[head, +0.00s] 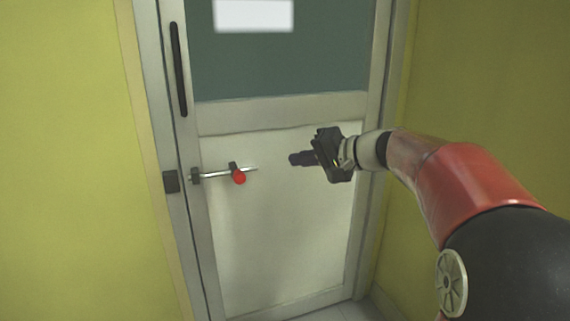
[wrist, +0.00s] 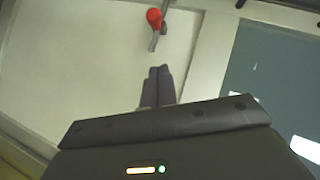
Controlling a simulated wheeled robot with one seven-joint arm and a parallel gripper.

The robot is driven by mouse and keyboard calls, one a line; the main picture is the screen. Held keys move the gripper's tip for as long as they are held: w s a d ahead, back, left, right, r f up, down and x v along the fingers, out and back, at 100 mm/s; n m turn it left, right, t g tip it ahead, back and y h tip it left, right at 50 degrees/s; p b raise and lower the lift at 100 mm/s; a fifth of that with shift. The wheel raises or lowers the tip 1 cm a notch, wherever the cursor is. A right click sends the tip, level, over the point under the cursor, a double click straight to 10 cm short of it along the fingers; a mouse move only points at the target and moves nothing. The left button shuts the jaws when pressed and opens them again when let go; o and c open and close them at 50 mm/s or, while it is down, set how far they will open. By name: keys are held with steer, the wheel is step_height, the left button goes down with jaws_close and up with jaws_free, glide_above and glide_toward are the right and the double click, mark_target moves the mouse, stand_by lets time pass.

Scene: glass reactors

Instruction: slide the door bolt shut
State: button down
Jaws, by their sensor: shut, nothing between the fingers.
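The door bolt (head: 218,174) is a thin metal rod with a red knob (head: 239,178). It runs through two dark brackets on the lower white panel of the door (head: 285,230). A dark keeper block (head: 171,181) sits on the frame to the left; a gap shows between it and the left bracket. My gripper (head: 294,159) is shut and empty, to the right of the knob and apart from it. In the wrist view the red knob (wrist: 154,18) is at the top, beyond my shut fingertips (wrist: 159,72). Part of the bolt is cut off there.
A long black vertical handle (head: 179,70) is on the door's upper left. A dark window with a white sheet (head: 254,15) is above the panel. Yellow-green walls (head: 65,160) stand on both sides. The panel below the bolt is clear.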

mark_target(234, 175)
steer(key=w+a+f, duration=0.4)
steer(key=a, duration=0.6)
steer(key=shift+f, duration=0.3)
steer(key=a+b, duration=0.1)
steer(key=a, duration=0.1)
steer(key=s+a+b, duration=0.1)
steer(key=a+b, duration=0.1)
steer(key=shift+s+a+f, duration=0.1)
steer(key=shift+s+f, duration=0.05)
steer(key=shift+f, duration=0.05)
steer(key=shift+s+a+r, duration=0.1)
steer(key=shift+a+r, duration=0.1)
steer(key=shift+a, duration=0.2)
